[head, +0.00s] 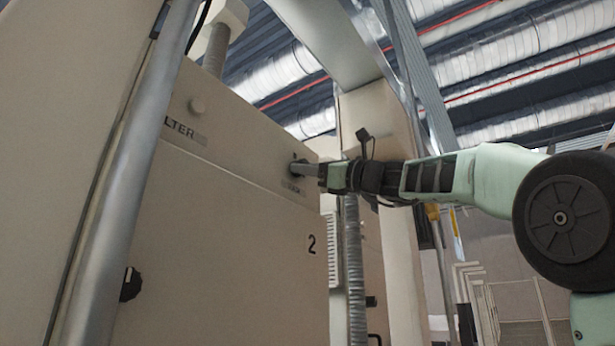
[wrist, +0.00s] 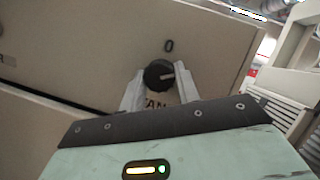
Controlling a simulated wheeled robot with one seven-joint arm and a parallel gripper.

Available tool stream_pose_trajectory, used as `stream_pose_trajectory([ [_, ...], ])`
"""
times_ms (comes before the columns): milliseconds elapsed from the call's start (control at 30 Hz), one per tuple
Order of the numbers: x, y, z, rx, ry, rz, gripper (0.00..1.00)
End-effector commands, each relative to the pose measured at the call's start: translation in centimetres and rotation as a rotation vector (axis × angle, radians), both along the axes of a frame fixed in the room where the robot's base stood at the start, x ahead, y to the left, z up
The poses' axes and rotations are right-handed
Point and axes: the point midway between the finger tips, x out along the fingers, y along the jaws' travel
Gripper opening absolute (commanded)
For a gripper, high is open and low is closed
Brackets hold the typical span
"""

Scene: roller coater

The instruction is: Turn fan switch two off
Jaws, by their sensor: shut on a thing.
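The fan switch is a round black knob (wrist: 158,73) on the beige cabinet panel in the wrist view. A label partly hidden by the gripper shows below the knob, with "AN" readable. In the head view my gripper (head: 306,170) reaches from the right to the upper right of the panel, where its fingers mostly cover the knob.
A metal pole (head: 120,180) crosses in front at left. A ribbed conduit (head: 354,260) stands below my arm.

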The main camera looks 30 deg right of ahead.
Motion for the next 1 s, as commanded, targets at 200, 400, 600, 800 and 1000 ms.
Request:
stream_pose_trajectory([
  [200,0.06,-0.14,0.10,-0.192,-0.079,-0.001,0.09],
  [400,0.13,-0.21,0.29,-0.368,-0.151,0.000,0.09],
  [600,0.10,-0.24,0.51,-0.543,-0.222,0.000,0.09],
  [800,0.13,-0.29,0.61,-0.711,-0.291,0.001,0.09],
  [1000,0.08,-0.28,0.66,-0.851,-0.348,0.001,0.09],
])
